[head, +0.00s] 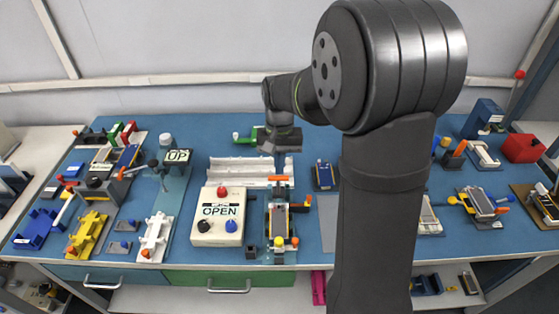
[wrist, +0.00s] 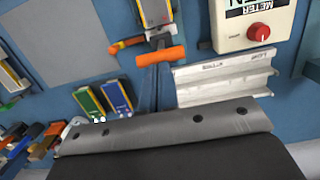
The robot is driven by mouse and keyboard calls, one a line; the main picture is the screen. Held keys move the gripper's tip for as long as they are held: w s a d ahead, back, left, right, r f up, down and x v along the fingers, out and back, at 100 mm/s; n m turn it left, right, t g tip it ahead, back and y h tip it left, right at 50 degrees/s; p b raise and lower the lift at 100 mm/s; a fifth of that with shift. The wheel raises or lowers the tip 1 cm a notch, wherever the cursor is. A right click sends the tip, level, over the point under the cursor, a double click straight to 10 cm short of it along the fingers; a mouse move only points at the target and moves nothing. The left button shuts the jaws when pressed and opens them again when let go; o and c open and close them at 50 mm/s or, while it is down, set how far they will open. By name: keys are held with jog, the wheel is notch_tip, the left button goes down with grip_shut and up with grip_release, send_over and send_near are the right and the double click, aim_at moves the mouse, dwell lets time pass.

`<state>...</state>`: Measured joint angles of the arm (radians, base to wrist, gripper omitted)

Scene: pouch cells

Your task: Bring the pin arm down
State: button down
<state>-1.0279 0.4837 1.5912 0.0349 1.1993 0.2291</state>
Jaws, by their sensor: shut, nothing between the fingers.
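A cell fixture (head: 281,222) stands at the middle front of the blue bench, with a pouch cell in it. An orange crossbar handle (head: 279,178) sits at its far end; it looks like the pin arm's handle, raised. In the wrist view the orange handle (wrist: 160,57) shows at upper middle, on a dark bar. My gripper (head: 279,152) is shut and empty, pointing down just behind and above the handle in the head view. I cannot tell whether it touches. The fingertips are not clear in the wrist view.
Two cells (wrist: 103,100) lie close by. My own arm hides bench right of centre.

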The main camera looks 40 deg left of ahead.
jog(key=s+d, duration=0.1)
jog(key=s+d+f+t+y, duration=0.1)
jog(key=s+d+t+y, duration=0.1)
jog(key=shift+s+f, duration=0.1)
jog(key=shift+f, duration=0.3)
jog(key=r, duration=0.1)
jog(key=w+a+r, duration=0.1)
jog(key=r, duration=0.2)
jog(key=shift+w+a, duration=0.35)
jog(key=shift+w, duration=0.05)
notch_tip(320, 180, up, 9)
jog(key=s+d, duration=0.1)
jog(key=shift+s+d, duration=0.15)
jog(key=shift+d, duration=0.05)
